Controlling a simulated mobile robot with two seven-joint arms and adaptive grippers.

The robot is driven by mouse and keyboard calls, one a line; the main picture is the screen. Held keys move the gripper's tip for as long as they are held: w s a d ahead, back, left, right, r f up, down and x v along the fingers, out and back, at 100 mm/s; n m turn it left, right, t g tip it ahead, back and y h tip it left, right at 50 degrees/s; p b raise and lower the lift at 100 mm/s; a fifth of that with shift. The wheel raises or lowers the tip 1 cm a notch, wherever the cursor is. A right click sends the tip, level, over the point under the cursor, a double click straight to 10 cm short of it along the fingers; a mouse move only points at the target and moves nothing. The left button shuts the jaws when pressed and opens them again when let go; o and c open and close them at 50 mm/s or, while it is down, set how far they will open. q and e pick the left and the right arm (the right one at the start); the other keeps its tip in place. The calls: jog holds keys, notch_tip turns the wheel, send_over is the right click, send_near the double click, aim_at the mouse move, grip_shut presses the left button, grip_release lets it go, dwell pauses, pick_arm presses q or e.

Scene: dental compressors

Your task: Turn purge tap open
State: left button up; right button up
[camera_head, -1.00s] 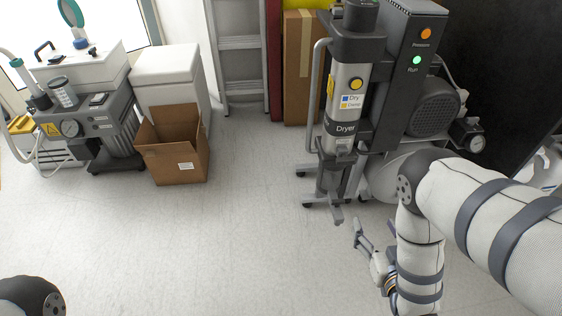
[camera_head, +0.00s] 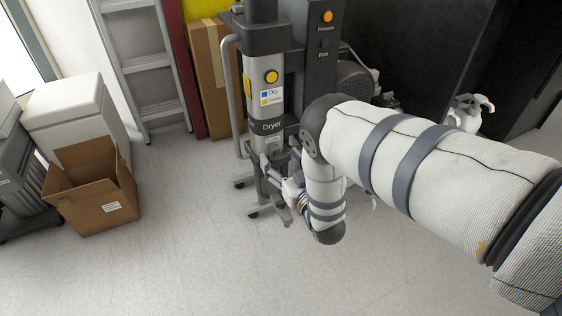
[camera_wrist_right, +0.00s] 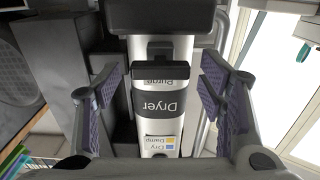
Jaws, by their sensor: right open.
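The dryer column (camera_head: 263,105) stands upright, with a "Dryer" band and a small label below it. In the right wrist view the column appears upside down, and its "Purge" label (camera_wrist_right: 160,83) is readable. A dark bar-shaped tap handle (camera_wrist_right: 158,68) lies crosswise over the column by that label. My right gripper (camera_head: 272,168) is in front of the column's lower part, near tap height. In the wrist view its open fingers (camera_wrist_right: 158,95) stand on either side of the column and handle, with nothing gripped. The head view hardly shows the tap. My left gripper is out of view.
The compressor cabinet (camera_head: 319,75) has a lit orange "Pressure" lamp and a dark "Run" lamp. A grey tube handle (camera_head: 233,95) runs beside the column. An open cardboard box (camera_head: 95,200) and a ladder (camera_head: 152,65) stand left. The floor in front is clear.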

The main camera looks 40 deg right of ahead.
jog(key=shift+c, duration=0.3)
jog(key=c, duration=1.1)
jog(key=shift+n, duration=0.3)
jog(key=n+p, duration=0.1)
jog(key=n, duration=0.2)
jog(key=shift+a+n, duration=0.15)
jog(key=shift+n, duration=0.25)
jog(key=n+p, duration=0.1)
jog(key=n, duration=0.3)
jog(key=shift+a+n, duration=0.1)
jog(key=shift+n, duration=0.2)
jog(key=n, duration=0.4)
jog(key=shift+f+n, duration=0.2)
jog(key=shift+n, duration=0.1)
jog(key=shift+f+n+b, duration=0.1)
jog(key=shift+n+b, duration=0.25)
jog(key=shift+n, duration=1.85)
